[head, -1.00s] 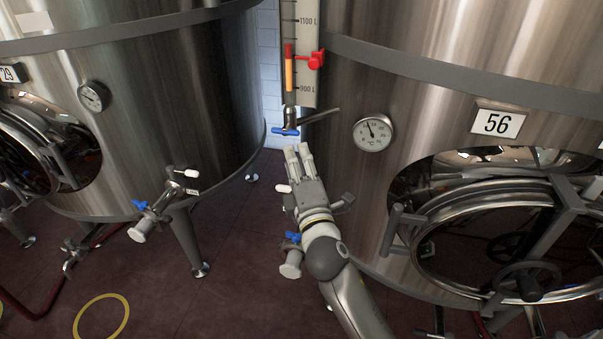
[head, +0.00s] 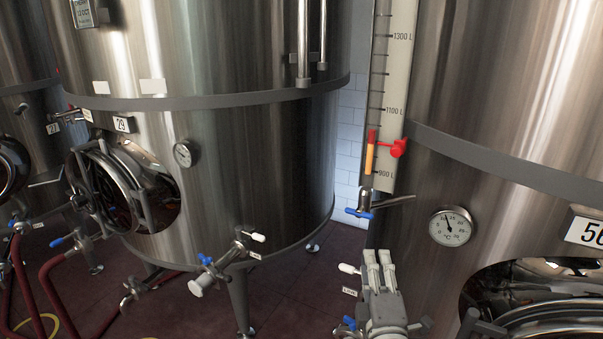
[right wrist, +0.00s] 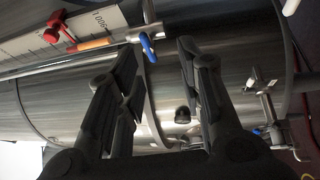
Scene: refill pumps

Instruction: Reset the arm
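My right gripper (head: 379,258) points up at the lower right of the head view, in front of tank 56 (head: 470,180). Its fingers stand apart with nothing between them, as the right wrist view (right wrist: 160,52) shows. A blue-handled valve (head: 360,213) at the foot of the level gauge is just above and left of the fingertips in the head view. The blue handle also shows between the fingers in the right wrist view (right wrist: 146,46), with a visible gap to them. The left gripper is out of view.
The level gauge (head: 393,80) carries a red clip (head: 398,148). A round dial (head: 451,226) sits right of it. Tank 29 (head: 240,150) stands left, with a blue-handled outlet valve (head: 206,262) sticking out. Red hoses (head: 50,290) lie at lower left. Dark floor is between the tanks.

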